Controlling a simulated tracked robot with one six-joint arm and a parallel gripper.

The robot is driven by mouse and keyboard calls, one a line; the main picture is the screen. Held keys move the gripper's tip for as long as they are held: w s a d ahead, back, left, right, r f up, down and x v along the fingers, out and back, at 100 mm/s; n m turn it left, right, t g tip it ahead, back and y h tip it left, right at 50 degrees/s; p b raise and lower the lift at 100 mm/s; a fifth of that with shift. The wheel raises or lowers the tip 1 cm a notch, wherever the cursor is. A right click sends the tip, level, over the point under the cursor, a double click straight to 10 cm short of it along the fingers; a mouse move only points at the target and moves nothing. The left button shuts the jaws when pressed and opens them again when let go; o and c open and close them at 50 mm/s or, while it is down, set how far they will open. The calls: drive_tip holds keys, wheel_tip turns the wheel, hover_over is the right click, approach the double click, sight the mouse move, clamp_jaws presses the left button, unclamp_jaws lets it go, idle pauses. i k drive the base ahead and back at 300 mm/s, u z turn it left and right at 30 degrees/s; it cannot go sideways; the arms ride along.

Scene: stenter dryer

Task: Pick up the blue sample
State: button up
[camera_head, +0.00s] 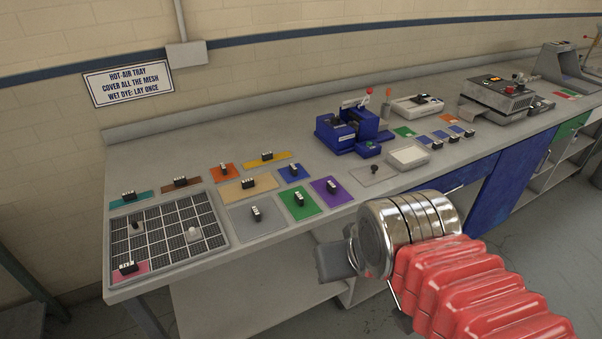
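A flat blue sample (305,178) lies on the grey bench, with a black clip-like piece (294,170) on it. It is in the second row of coloured samples, between a tan sample and a purple one. Smaller blue swatches (424,140) lie farther right. My gripper (338,262) is in front of the bench edge, well apart from the blue sample, mostly hidden behind my shiny metal wrist. Its fingertips do not show clearly, so I cannot see whether it is open.
A gridded tray (158,222) with a pink sample (130,268) in its corner stands at the left front. Green (300,206), purple (338,197) and grey (245,222) samples lie nearby. A blue device (345,130) stands behind, and a white tray (408,157) to the right.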

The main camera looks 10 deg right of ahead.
sight(292, 173)
drive_tip(key=z, duration=0.05)
drive_tip(key=i, duration=1)
drive_tip(key=u, duration=0.9)
drive_tip(key=k, duration=0.4)
drive_tip(key=u, duration=0.15)
